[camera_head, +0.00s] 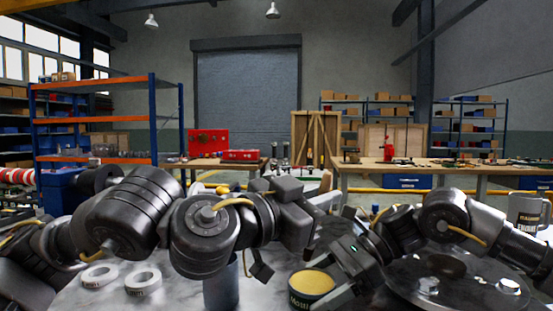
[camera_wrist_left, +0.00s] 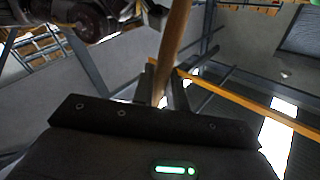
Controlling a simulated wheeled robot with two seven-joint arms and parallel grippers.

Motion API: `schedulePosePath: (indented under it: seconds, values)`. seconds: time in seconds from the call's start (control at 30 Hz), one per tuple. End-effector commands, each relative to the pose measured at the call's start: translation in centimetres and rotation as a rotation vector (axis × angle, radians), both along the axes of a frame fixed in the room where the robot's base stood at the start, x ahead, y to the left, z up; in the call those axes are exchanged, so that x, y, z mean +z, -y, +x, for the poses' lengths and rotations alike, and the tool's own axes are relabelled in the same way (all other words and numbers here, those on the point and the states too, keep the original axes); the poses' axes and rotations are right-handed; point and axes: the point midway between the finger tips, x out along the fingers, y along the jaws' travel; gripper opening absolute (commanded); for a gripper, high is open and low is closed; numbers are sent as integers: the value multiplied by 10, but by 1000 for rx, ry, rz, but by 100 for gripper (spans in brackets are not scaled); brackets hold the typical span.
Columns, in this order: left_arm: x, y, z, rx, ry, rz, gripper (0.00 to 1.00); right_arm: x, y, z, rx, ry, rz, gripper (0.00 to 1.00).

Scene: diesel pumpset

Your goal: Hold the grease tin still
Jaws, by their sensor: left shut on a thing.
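The grease tin (camera_head: 312,283) stands upright on the round table in the head view, open at the top and full of yellow grease, with a dark lettered label. My right gripper (camera_head: 333,284) reaches down from the right against the tin's right side. Its far finger is hidden, so I cannot tell how tightly it holds. My left gripper (camera_head: 324,187) is raised above and behind the tin, apart from it. In the left wrist view my left gripper (camera_wrist_left: 163,88) is shut on a brown wooden stick (camera_wrist_left: 174,42) that points up.
Two white rings (camera_head: 142,280) and a grey cylinder (camera_head: 222,288) stand on the grey tabletop (camera_head: 180,298). A dark round plate with bolts (camera_head: 448,284) lies at right. A grey mug (camera_head: 527,212) stands far right. Workbenches (camera_head: 460,170) and shelves are behind.

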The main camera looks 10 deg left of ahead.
Motion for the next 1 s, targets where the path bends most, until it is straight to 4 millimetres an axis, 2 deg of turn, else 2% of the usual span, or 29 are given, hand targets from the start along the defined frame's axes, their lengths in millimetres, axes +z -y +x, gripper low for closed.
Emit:
schedulePosePath:
  seconds: [0.1, 0.37, 0.8, 1.0]
  values:
    - [8, 10, -14, -13, 9, 1, 0, -1, 0, 0, -1, -1, -1, 43]
    - [11, 11, -18, -15, 9, 3, 0, -1, 0, 0, 0, -1, -1, 43]
    - [-15, 11, -17, -12, 9, 4, 0, 0, 0, 0, 0, -1, -1, 43]
    - [-18, 11, -18, -13, 9, 2, 0, 0, 0, 0, 0, -1, -1, 43]
